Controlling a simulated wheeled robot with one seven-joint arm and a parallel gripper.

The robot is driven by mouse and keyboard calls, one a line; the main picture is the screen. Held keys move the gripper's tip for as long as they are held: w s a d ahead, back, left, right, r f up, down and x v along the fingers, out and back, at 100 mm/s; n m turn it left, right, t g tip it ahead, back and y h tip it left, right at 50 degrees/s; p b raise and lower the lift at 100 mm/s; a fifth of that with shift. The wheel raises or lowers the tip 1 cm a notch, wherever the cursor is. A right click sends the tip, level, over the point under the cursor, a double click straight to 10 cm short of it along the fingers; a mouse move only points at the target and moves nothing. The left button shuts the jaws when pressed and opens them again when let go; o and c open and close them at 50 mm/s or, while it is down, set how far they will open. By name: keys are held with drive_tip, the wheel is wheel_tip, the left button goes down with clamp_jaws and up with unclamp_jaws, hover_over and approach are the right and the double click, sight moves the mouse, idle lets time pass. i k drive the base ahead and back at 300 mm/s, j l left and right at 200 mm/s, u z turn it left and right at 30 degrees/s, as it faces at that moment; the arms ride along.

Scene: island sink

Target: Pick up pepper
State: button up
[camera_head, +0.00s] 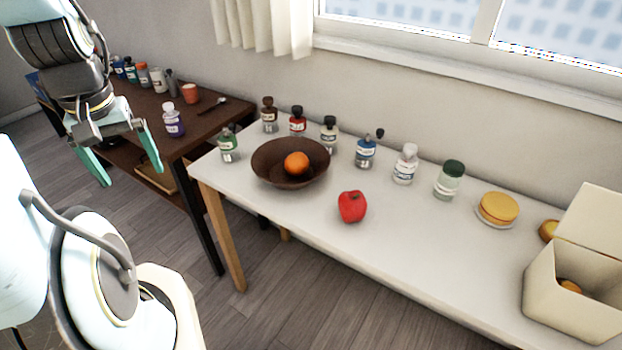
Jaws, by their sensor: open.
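A red pepper (352,207) sits on the white table (420,246) near its front edge, in front and to the right of a dark brown bowl. My gripper (128,172) hangs at the upper left, in front of the dark wooden table. Its two green fingers are spread apart with nothing between them. It is well to the left of the pepper and apart from it.
The brown bowl (268,172) holds an orange (296,163). Several bottles line the table's back. A stack of yellow rounds (498,208) and an open cream box (556,310) stand at the right. The table right of the pepper is clear.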

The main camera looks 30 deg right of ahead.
sight(352, 205)
drive_tip(key=z, duration=1.45)
